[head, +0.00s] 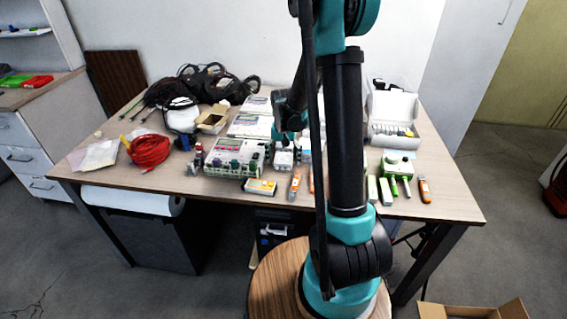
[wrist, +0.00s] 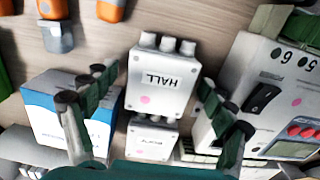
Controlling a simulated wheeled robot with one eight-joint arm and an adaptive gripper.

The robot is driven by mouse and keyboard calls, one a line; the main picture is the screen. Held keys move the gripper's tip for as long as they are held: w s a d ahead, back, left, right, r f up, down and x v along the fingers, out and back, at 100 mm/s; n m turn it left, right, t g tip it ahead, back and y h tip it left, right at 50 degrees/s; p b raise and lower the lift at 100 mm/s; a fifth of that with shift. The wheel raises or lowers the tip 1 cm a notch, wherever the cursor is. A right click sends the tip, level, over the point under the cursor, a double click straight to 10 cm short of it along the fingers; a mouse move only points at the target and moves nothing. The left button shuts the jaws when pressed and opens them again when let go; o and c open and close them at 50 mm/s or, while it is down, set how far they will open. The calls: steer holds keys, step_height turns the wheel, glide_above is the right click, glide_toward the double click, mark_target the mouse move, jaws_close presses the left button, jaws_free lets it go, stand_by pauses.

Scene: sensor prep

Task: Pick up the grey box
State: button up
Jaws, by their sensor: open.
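In the head view the small light grey box (head: 283,159) is on the table below my gripper. My gripper (wrist: 152,100) is open and empty, with green and dark fingers to the left and right of the HALL box. I cannot tell how far above it they are. A second, similar grey box (wrist: 151,139) is just below it in the wrist view. In the head view my arm hides part of the table.
A large device with red buttons and a black switch (wrist: 263,98) stands close on the right in the wrist view. A blue and white box (wrist: 45,108) is at left. Orange-handled tools (head: 295,186) lie near the table's front edge. Red cable (head: 150,150) lies at left.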

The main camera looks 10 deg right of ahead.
steer(key=shift+c, duration=0.4)
steer(key=c, duration=1.1)
steer(key=shift+r, duration=0.1)
